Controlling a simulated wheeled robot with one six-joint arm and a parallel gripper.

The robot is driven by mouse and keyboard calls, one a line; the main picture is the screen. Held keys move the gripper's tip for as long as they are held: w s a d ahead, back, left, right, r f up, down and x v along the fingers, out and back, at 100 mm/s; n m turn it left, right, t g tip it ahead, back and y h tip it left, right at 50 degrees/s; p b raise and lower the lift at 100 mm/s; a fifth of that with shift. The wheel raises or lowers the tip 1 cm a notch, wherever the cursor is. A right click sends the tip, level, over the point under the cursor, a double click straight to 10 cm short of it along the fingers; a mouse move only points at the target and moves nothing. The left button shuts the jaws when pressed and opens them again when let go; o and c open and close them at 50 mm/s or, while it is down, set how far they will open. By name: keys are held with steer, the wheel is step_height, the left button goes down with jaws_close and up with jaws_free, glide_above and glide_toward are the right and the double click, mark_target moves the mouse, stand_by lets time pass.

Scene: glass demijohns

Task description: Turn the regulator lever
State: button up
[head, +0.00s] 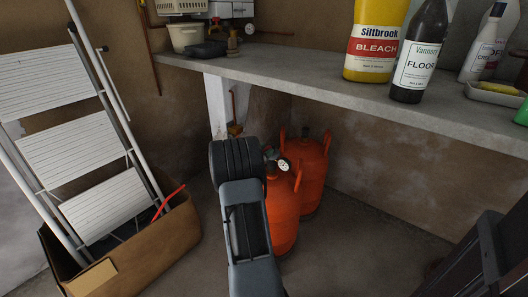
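Two orange gas cylinders stand on the floor under the counter. The nearer orange cylinder (283,212) is partly covered by my arm, and the farther orange cylinder (312,168) stands behind it to the right. A small regulator (271,156) with a round white gauge (284,165) sits at the top of the nearer cylinder. I cannot make out its lever; part of the regulator's left side is close to or behind my arm. My arm reaches up from the bottom edge to a thick black joint just left of the regulator. My gripper itself is not visible.
A grey counter (330,70) overhangs the cylinders, bearing a bleach bottle (375,42), a dark floor-cleaner bottle (420,50) and other items. A stepladder (75,100) in a cardboard box (160,238) stands left. A dark object (490,255) is lower right. Floor between is clear.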

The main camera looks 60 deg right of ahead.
steer(key=shift+o, duration=0.5)
steer(key=shift+w+a, duration=0.1)
steer(key=shift+a, duration=0.1)
steer(key=shift+a, duration=0.25)
steer(key=a+p, duration=0.3)
steer(key=a, duration=1)
steer(key=shift+w, duration=0.45)
